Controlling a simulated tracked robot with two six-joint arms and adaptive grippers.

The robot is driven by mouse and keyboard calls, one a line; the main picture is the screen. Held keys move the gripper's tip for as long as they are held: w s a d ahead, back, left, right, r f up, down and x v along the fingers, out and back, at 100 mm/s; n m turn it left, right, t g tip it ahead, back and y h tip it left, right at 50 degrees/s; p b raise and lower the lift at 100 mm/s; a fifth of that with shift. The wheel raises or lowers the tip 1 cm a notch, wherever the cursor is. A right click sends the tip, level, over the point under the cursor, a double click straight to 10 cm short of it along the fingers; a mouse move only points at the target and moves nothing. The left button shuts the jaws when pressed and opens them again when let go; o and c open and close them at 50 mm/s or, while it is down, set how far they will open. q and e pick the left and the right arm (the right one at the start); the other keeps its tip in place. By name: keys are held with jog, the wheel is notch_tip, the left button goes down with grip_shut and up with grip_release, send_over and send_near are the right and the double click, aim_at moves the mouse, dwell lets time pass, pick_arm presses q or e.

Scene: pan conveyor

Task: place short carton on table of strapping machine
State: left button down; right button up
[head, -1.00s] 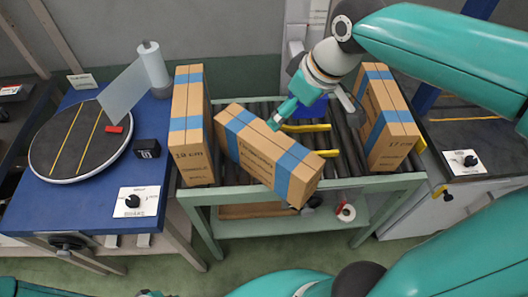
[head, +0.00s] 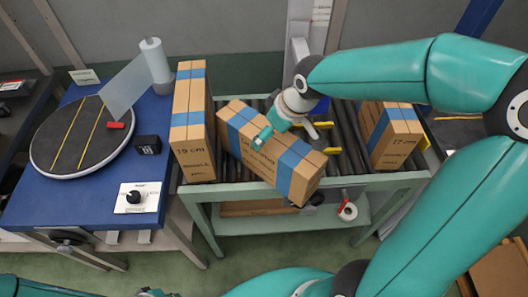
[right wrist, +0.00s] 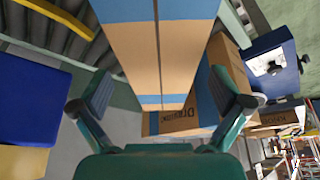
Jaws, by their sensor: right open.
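A brown carton with two blue bands (head: 270,155) lies slanted in the middle of the roller conveyor, its near end over the front rail. My right gripper (head: 262,138) is at its upper side. In the right wrist view the open fingers (right wrist: 160,95) stand either side of a brown, blue-banded carton face (right wrist: 150,50), with no clear grip. An upright carton marked 19 cm (head: 190,120) stands left; another marked 17 cm (head: 390,138) stands right, partly hidden by my arm. Only a sliver of what may be my left gripper (head: 150,293) shows at the bottom edge.
A blue table (head: 80,205) with a round dark turntable (head: 65,150), a film roll (head: 155,65) and a dial panel (head: 137,198) is at the left. Yellow bars (head: 318,125) lie across the rollers. A tape roll (head: 347,211) sits on the lower shelf.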

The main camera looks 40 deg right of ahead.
jog(key=x, duration=0.3)
jog(key=shift+w+f, duration=0.15)
jog(key=shift+c, duration=0.2)
jog(key=c, duration=1.6)
